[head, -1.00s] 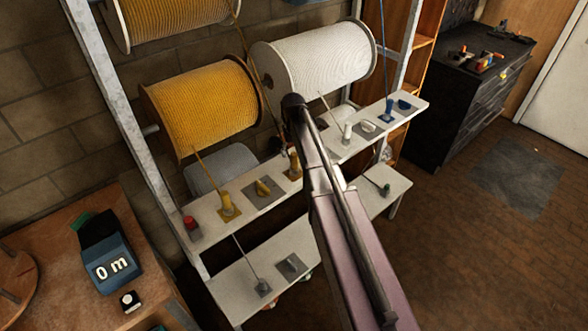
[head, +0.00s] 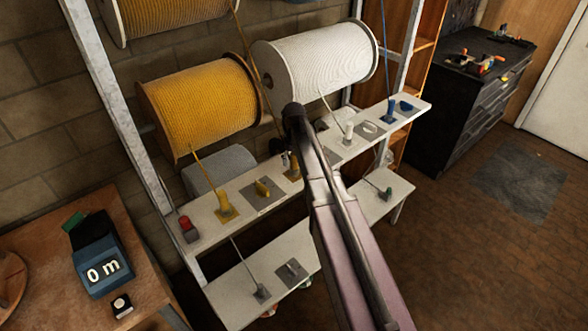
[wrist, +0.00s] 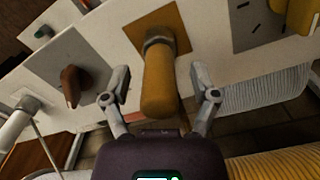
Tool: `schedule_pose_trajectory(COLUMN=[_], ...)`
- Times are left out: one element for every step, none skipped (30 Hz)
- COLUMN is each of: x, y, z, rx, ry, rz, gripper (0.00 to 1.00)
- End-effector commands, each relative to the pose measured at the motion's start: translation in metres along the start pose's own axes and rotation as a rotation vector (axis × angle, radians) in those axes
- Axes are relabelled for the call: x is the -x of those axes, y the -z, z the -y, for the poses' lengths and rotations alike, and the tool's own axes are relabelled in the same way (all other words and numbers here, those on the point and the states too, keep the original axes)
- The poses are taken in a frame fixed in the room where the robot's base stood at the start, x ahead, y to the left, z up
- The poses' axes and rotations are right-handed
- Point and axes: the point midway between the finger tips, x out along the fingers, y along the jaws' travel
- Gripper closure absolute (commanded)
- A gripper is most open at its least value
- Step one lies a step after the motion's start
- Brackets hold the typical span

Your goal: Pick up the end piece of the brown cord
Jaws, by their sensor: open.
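The brown cord's end piece (wrist: 160,82) is an ochre-brown cylinder with a grey collar, standing in a brown square plate (wrist: 165,30) on the white shelf. In the wrist view my gripper (wrist: 160,85) is open, with one finger on each side of the end piece and visible gaps between. It does not hold it. In the head view the end piece (head: 293,172) is mostly hidden behind my arm. The brown cord (head: 247,50) runs down from above between the yellow and white spools.
The yellow end piece (head: 226,206) and yellow lever (head: 263,187) are on the same shelf (head: 207,240), left of my arm. A white end piece (head: 349,132) and blue end piece (head: 390,108) are right of it. A brown lever (wrist: 71,79) is near my left finger.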

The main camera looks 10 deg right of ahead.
Motion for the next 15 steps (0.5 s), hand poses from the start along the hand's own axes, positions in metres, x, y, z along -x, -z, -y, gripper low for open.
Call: schedule_pose_trajectory(x=[0.0001, 0.0001, 0.0001, 0.0001, 0.0001, 0.0001, 0.0001, 0.0001, 0.0, 0.0, 0.0, 0.0, 0.0, 0.0, 0.0], y=[0.0, 0.0, 0.0, 0.0, 0.0, 0.0, 0.0, 0.0, 0.0, 0.0, -0.0001, 0.0, 0.0, 0.0, 0.0], z=[0.0, 0.0, 0.0, 0.0, 0.0, 0.0, 0.0, 0.0, 0.0, 0.0, 0.0, 0.0, 0.0, 0.0, 0.0], rx=[0.0, 0.0, 0.0, 0.0, 0.0, 0.0, 0.0, 0.0, 0.0, 0.0, 0.0, 0.0, 0.0, 0.0, 0.0], ry=[0.0, 0.0, 0.0, 0.0, 0.0, 0.0, 0.0, 0.0, 0.0, 0.0, 0.0, 0.0, 0.0, 0.0, 0.0], rz=[0.0, 0.0, 0.0, 0.0, 0.0, 0.0, 0.0, 0.0, 0.0, 0.0, 0.0, 0.0, 0.0, 0.0, 0.0], gripper=[0.23, 0.23, 0.23, 0.23, 0.23, 0.23, 0.23, 0.23, 0.23, 0.26, 0.35, 0.47, 0.56, 0.65, 0.77])
